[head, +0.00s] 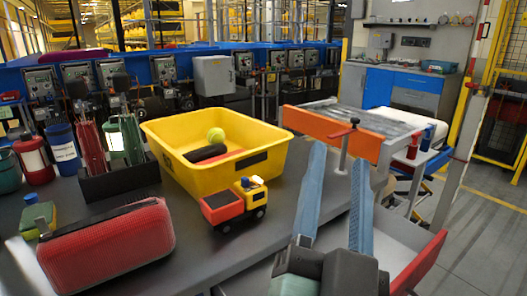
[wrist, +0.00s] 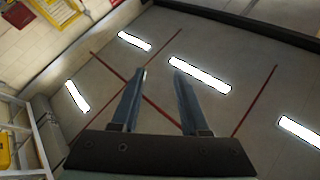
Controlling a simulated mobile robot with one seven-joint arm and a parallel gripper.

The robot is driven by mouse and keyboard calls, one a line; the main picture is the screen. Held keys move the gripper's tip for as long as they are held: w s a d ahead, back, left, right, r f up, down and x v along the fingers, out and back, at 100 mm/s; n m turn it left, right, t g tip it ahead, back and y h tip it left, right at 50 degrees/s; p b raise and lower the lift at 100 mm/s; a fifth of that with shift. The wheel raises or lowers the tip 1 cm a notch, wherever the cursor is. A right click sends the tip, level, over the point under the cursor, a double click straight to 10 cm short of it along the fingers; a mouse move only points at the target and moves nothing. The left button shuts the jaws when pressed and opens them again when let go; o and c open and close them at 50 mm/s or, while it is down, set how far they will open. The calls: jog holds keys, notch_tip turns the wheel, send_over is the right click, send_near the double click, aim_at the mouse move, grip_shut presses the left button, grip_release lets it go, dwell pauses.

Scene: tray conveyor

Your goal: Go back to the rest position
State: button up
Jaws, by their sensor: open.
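My gripper (head: 338,185) is at the lower right of the head view, over the right edge of the table. Its two long blue fingers stand apart with nothing between them. In the wrist view my gripper (wrist: 159,72) is also open and empty, and the fingers point at the ceiling with its bright lamps. No object touches the fingers in the wrist view.
The grey table (head: 195,236) carries a yellow bin (head: 185,170) with a tennis ball inside, a toy truck (head: 234,205), a red speaker (head: 105,246) and a black holder (head: 118,180). An orange-edged conveyor (head: 333,133) stands behind my gripper. Open floor (head: 488,225) lies at right.

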jog(key=s+a+r+n+t+y, duration=0.2)
jog(key=a+r+n+y, duration=0.15)
jog(key=r, duration=0.45)
jog(key=s+a+r+n+t+y, duration=0.1)
jog(key=a+r+n+t+y, duration=0.25)
jog(key=r, duration=0.45)
notch_tip(320, 180, up, 26)
jog(key=p, duration=2.6)
jog(key=shift+s+a+g+h, duration=0.15)
jog(key=shift+s+g+h, duration=0.05)
jog(key=shift+g+h, duration=0.25)
